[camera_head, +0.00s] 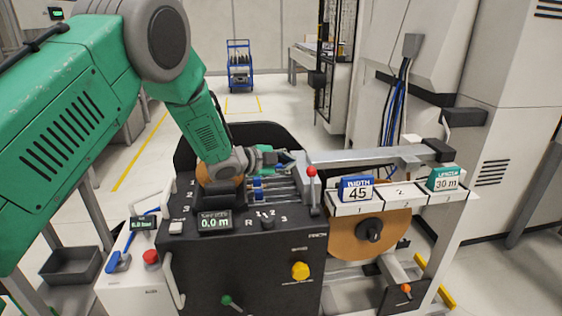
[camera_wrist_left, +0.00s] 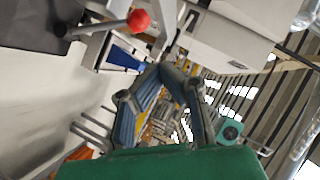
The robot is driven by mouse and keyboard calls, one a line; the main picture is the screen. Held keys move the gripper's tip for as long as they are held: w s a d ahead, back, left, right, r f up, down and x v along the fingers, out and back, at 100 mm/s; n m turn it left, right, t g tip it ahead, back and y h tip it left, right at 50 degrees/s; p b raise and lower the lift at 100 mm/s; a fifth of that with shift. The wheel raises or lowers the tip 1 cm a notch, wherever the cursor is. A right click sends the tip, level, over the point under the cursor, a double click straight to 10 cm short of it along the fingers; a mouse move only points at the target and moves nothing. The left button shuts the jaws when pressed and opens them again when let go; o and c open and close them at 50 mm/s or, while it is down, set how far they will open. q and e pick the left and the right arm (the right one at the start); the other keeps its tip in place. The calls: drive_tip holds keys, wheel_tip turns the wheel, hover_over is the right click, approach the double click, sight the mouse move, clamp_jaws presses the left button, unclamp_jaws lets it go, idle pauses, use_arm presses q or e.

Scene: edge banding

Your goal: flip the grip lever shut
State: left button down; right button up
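A lever with a red ball knob (camera_head: 312,172) stands upright at the right end of the black machine's top, beside the grey beam; I take it as the grip lever. In the left wrist view its red knob (camera_wrist_left: 138,20) is at the upper left, with its rod running left to a dark pivot. My left gripper (camera_head: 288,160) is just left of the knob in the head view, apart from it. In the left wrist view its fingers (camera_wrist_left: 165,70) lean together at the tips, with nothing seen between them. My right gripper is out of view.
The black machine (camera_head: 265,260) carries a display, a yellow knob (camera_head: 300,271) and a green-tipped lever (camera_head: 228,300). A grey beam (camera_head: 365,158) runs right, above white blocks with blue and teal signs. A brown roll (camera_head: 350,238) hangs below.

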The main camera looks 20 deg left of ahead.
use_arm(q)
drive_tip(key=v, duration=0.3)
drive_tip(key=shift+r, duration=0.3)
drive_tip(key=s+d+f+n+g+y, duration=0.1)
drive_tip(key=s+f+n+g+y, duration=0.3)
drive_tip(key=s+f, duration=0.7)
drive_tip(key=s+d+f+n+g, duration=0.1)
drive_tip(key=s+d+f+n, duration=0.1)
drive_tip(key=s+f+n, duration=0.65)
drive_tip(key=s+f+n+g+y, duration=0.1)
drive_tip(key=s+f, duration=0.4)
drive_tip(key=s, duration=0.9)
drive_tip(key=s+f+n+g+y+b, duration=0.1)
drive_tip(key=s+f+n+g, duration=0.2)
drive_tip(key=s, duration=1.1)
wheel_tip(320, 180, down, 3)
drive_tip(key=g, duration=0.3)
drive_tip(key=shift+a+b, duration=0.25)
drive_tip(key=shift+b, duration=0.05)
